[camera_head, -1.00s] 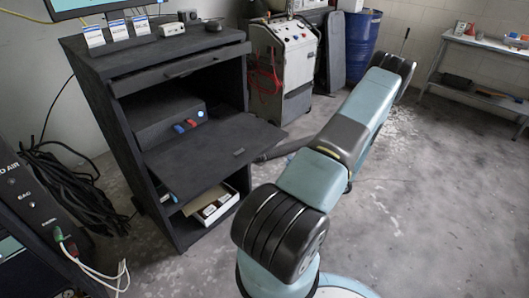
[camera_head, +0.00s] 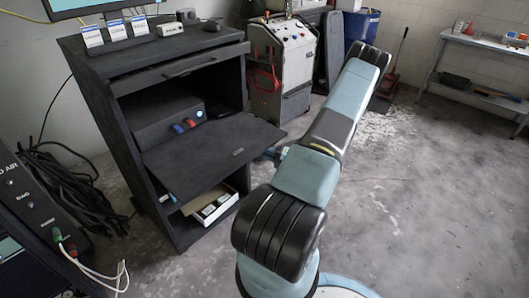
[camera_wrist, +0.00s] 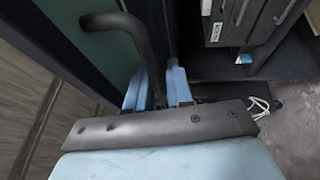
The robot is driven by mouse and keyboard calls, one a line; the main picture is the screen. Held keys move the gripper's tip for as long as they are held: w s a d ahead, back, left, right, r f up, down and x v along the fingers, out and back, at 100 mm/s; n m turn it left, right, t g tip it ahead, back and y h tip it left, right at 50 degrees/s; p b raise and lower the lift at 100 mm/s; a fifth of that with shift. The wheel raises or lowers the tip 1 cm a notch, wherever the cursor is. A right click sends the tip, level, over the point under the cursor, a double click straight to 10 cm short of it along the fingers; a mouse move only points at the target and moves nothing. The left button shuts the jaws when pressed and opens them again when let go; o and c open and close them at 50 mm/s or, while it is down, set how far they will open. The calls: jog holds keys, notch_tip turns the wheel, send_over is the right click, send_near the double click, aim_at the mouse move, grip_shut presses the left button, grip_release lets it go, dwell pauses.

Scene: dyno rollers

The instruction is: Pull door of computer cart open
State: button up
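The black computer cart (camera_head: 95,75) stands at the left in the head view. Its flat door panel (camera_head: 205,165) juts out level from the front, with a small grip (camera_head: 238,152) near its outer edge. In the wrist view, a dark bent handle (camera_wrist: 125,30) on a dark frame with a greenish panel runs down to my gripper (camera_wrist: 160,92). The pale blue fingers lie on either side of its lower end. I cannot tell whether they touch it or are shut on it. My fingers are not clear in the head view, where my arm hides much.
A box (camera_head: 212,205) lies on the cart's lower shelf, below the panel. A grey wheeled machine (camera_head: 283,60) and a blue barrel (camera_head: 362,27) stand behind. Black cables (camera_head: 75,195) hang left of the cart.

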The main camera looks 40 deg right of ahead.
grip_shut()
dwell(0.4)
jog(key=shift+s, duration=0.1)
